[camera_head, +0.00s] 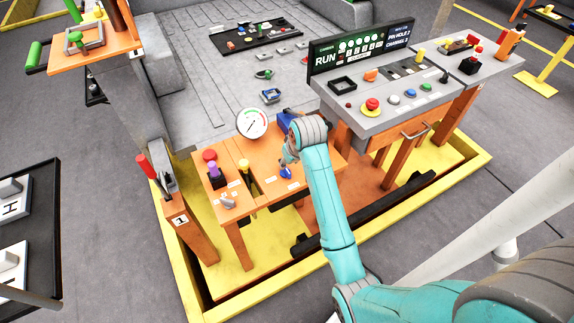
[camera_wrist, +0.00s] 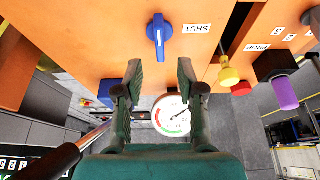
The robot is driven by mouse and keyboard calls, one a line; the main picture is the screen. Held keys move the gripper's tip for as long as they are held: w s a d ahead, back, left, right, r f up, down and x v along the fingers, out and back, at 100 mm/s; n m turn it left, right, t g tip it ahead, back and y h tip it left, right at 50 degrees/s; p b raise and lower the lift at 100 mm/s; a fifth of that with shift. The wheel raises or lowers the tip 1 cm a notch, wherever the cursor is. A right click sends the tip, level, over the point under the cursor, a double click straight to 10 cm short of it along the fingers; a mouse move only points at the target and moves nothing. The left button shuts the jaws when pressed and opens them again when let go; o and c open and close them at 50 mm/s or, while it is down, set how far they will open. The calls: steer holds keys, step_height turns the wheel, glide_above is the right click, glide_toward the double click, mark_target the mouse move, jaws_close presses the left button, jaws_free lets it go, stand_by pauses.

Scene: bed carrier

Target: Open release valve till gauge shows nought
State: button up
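The release valve looks to be the blue lever handle (camera_wrist: 158,36) on the orange panel, beside a label that reads SHUT upside down in the wrist view. It also shows in the head view (camera_head: 286,172) on the orange bench. My gripper (camera_wrist: 159,72) is open and empty, its fingertips apart and short of the lever, which lies between their lines. In the head view my gripper (camera_head: 288,157) is just above the lever. The round white gauge (camera_head: 252,123) stands at the bench's back edge; its needle is off to one side, exact reading unclear. It also shows between my fingers (camera_wrist: 172,114).
Yellow (camera_wrist: 229,76), red (camera_wrist: 241,88) and purple (camera_wrist: 285,92) knobs sit right of the lever in the wrist view. A blue box (camera_head: 285,121) stands behind my gripper. The grey RUN console (camera_head: 372,112) is to the right. A red-handled lever (camera_head: 146,166) stands left.

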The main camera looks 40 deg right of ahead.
steer(key=v, duration=0.5)
stand_by(0.5)
steer(key=s+a+f+n+t, duration=0.1)
steer(key=s+a+f+t, duration=0.4)
steer(key=s+a+f, duration=0.8)
steer(key=s+a+r+n+t, duration=0.1)
steer(key=s+a+r, duration=0.3)
steer(key=s+r, duration=0.4)
steer(key=s+a+r+n+t+y, duration=0.1)
steer(key=s+a+r+t, duration=0.3)
steer(key=s+r, duration=0.4)
steer(key=s+a, duration=0.1)
steer(key=s, duration=0.5)
steer(key=shift+r+t, duration=0.2)
steer(key=shift+t, duration=0.1)
steer(key=shift+s+a, duration=0.1)
steer(key=shift+a, duration=0.05)
stand_by(1.5)
